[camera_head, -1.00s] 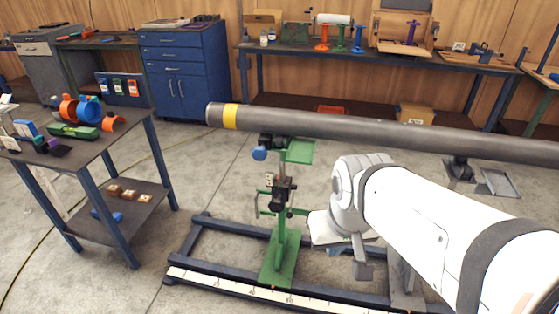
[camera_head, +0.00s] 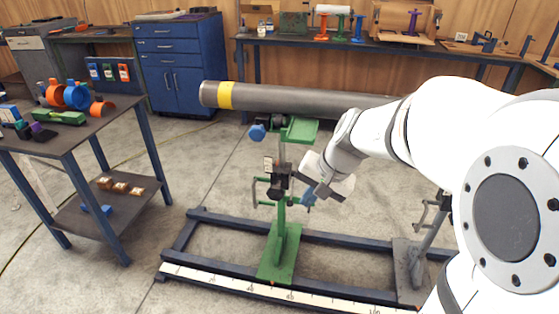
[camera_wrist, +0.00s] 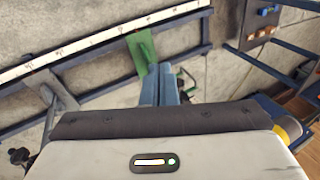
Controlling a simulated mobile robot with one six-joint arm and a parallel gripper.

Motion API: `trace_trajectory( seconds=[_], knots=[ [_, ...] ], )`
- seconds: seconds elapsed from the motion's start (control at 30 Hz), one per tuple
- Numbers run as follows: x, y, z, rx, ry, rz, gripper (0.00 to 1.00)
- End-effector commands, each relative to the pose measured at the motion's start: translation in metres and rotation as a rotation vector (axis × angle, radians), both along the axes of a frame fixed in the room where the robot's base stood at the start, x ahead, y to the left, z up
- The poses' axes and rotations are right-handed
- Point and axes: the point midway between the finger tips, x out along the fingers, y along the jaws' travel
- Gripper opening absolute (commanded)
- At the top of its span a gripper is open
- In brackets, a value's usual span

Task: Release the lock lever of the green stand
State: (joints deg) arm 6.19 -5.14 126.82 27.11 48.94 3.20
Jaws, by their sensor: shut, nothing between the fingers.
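The green stand (camera_head: 281,248) stands upright on a blue floor frame, with a black clamp block (camera_head: 280,180) partway up its column and a green crank handle on the left. My gripper (camera_head: 308,197) is just right of the column below the clamp, its blue fingers closed together and empty. I cannot tell whether it touches the stand; the lock lever is not clearly distinguishable there. In the wrist view the closed fingers (camera_wrist: 160,84) point toward the stand's green base (camera_wrist: 142,47), and green parts show just right of them.
A grey pipe (camera_head: 300,98) with a yellow band lies above, over the stand's head with its blue knob (camera_head: 257,132). A grey stand (camera_head: 412,266) is on the right of the frame (camera_head: 205,259). A tool table (camera_head: 60,150) stands left. Open floor lies between.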

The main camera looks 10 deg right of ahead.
Motion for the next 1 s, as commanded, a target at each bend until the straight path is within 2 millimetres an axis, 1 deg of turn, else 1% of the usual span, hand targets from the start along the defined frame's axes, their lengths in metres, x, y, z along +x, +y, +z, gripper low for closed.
trace_trajectory(
  seconds=[0.03, 0.07, 0.1, 0.17, 0.2, 0.23, 0.27, 0.3, 0.37, 0.4, 0.47, 0.5, 0.6, 0.7, 0.8, 0.9, 1.0],
  knots=[
    [0.026, -0.002, -0.042, 0.06, 0.013, -0.066, 0.0],
    [0.04, -0.003, -0.054, 0.096, 0.016, -0.105, 0.0],
    [0.059, -0.005, -0.071, 0.145, 0.021, -0.159, 0.0],
    [0.088, -0.01, -0.097, 0.216, 0.027, -0.238, 0.0],
    [0.107, -0.014, -0.116, 0.264, 0.031, -0.291, 0.0],
    [0.122, -0.018, -0.13, 0.299, 0.033, -0.333, 0.0],
    [0.136, -0.022, -0.144, 0.333, 0.036, -0.374, 0.0],
    [0.155, -0.028, -0.164, 0.38, 0.038, -0.43, 0.0],
    [0.182, -0.039, -0.196, 0.449, 0.043, -0.516, 0.0],
    [0.199, -0.047, -0.217, 0.494, 0.044, -0.57, 0.0],
    [0.223, -0.061, -0.247, 0.557, 0.046, -0.649, 0.0],
    [0.237, -0.069, -0.267, 0.596, 0.047, -0.699, 0.0],
    [0.265, -0.09, -0.308, 0.677, 0.047, -0.808, 0.0],
    [0.284, -0.106, -0.336, 0.737, 0.046, -0.885, 0.0],
    [0.294, -0.116, -0.351, 0.772, 0.043, -0.93, 0.0],
    [0.299, -0.12, -0.356, 0.787, 0.043, -0.949, 0.0],
    [0.299, -0.12, -0.355, 0.79, 0.043, -0.953, 0.0]
  ],
)
